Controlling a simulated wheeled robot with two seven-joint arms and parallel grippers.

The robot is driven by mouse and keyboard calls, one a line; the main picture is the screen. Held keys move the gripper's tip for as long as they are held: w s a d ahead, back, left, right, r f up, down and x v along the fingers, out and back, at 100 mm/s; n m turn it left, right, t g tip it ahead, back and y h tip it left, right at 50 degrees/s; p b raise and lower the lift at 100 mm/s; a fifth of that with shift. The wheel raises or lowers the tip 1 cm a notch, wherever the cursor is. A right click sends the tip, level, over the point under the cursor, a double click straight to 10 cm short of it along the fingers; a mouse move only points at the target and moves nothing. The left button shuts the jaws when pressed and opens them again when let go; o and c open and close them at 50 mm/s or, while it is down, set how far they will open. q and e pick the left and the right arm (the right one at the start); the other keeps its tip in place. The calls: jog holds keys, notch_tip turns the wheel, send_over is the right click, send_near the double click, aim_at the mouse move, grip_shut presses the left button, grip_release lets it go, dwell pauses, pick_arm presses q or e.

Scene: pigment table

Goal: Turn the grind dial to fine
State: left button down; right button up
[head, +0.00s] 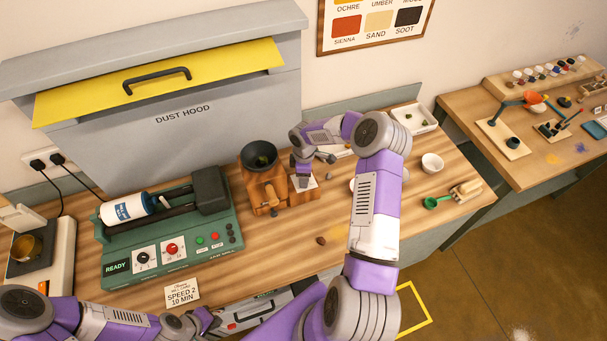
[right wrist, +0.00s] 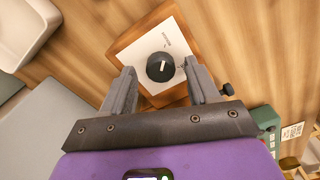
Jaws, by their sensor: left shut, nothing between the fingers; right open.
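The grind dial (right wrist: 160,68) is a round black knob with a short white mark. It sits on a white plate (right wrist: 150,45) with small lettering I cannot read, on a wooden block. My right gripper (right wrist: 158,74) is open, with one finger on each side of the dial; contact is not clear. In the head view the right gripper (head: 302,172) is over the grinder's white plate (head: 309,184) and hides the dial. The grinder (head: 268,188) has a dark hopper and wooden body. My left gripper (head: 207,322) is shut and empty near the table's front edge.
A green mill (head: 170,250) with a white jar stands left of the grinder. A speed card (head: 182,293) stands in front of it. A white bowl (head: 432,162) and a green scoop (head: 430,203) lie to the right. The dust hood (head: 190,120) rises behind.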

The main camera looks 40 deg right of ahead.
jog(key=shift+s+f, duration=0.15)
jog(key=shift+f, duration=0.05)
jog(key=shift+c, duration=1.1)
jog(key=c, duration=0.8)
